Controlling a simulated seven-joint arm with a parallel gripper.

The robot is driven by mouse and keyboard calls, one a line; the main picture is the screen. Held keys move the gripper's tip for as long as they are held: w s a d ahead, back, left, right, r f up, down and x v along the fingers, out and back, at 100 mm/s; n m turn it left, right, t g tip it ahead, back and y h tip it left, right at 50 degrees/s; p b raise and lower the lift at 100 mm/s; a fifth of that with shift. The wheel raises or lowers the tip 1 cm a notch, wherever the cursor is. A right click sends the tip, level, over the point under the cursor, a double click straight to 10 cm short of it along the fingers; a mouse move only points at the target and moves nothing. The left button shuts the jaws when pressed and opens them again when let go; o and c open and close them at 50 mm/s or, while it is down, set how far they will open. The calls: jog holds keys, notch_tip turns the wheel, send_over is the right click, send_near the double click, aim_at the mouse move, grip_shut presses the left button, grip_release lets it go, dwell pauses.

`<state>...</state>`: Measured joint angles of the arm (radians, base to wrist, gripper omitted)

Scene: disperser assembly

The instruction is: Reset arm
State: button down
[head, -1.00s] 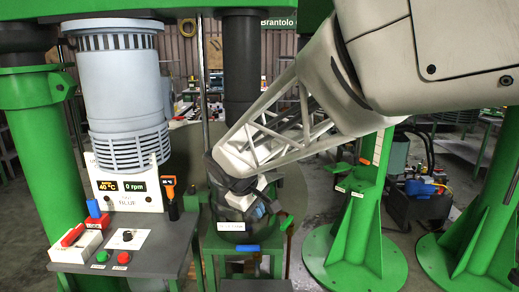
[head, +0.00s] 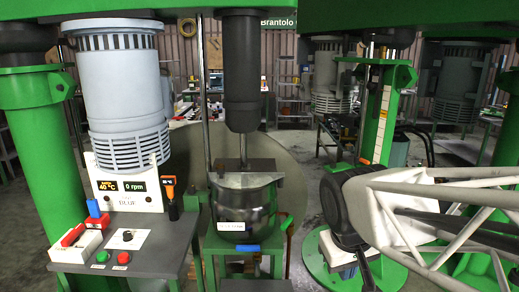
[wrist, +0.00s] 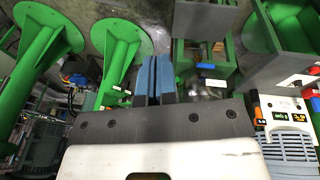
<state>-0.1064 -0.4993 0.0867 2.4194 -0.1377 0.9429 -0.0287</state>
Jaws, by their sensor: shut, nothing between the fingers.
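My gripper (head: 348,268) is at the lower right of the head view, below the dark wrist joint and clear of the bench and the vessel. In the wrist view, its two blue-tipped fingers (wrist: 155,78) are together with nothing between them. The dark metal vessel (head: 246,208) with a white label stands on a green stand to the left of my gripper. The dark disperser column (head: 241,75) hangs above it, with a thin shaft reaching down to the vessel.
A control bench (head: 140,240) at left carries red and green buttons, a speed display (head: 135,186) and an orange handheld device (head: 169,188). A large grey motor (head: 124,95) hangs over it. Green pillars with round bases (wrist: 122,45) stand near my gripper.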

jog(key=s+d+f+m+y, duration=0.1)
jog(key=s+d+f+m, duration=0.1)
jog(key=s, duration=0.5)
jog(key=shift+s+d+m, duration=0.15)
jog(key=shift+d+m, duration=0.05)
jog(key=shift+m, duration=0.1)
dwell(1.8)
